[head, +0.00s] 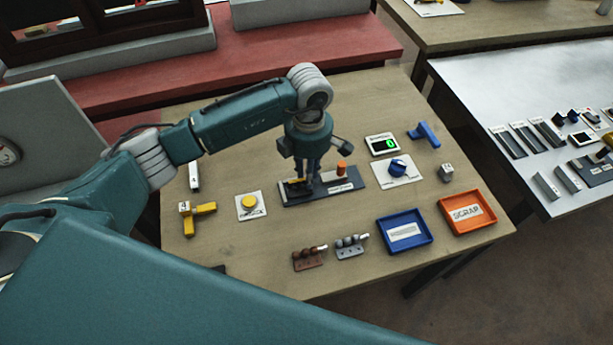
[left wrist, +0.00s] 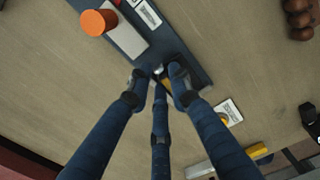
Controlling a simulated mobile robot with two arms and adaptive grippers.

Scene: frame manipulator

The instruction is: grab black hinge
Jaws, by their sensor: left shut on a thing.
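My left gripper (head: 301,184) reaches down onto a long dark fixture plate (head: 330,188) in the middle of the table. In the left wrist view its fingertips (left wrist: 160,82) are closed in on a small dark piece at the plate's end, which I take for the black hinge; it is mostly hidden by the fingers. I cannot tell whether it is clear of the plate. An orange knob (head: 342,168) stands on the plate; it also shows in the left wrist view (left wrist: 97,22). My right gripper is not in view.
A reddish-brown hinge (head: 308,260) and a grey hinge (head: 349,247) lie in front. A blue tray (head: 428,239) and an orange scrap tray (head: 489,218) are at right. A yellow button (head: 248,202) and a yellow piece (head: 203,209) are at left.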

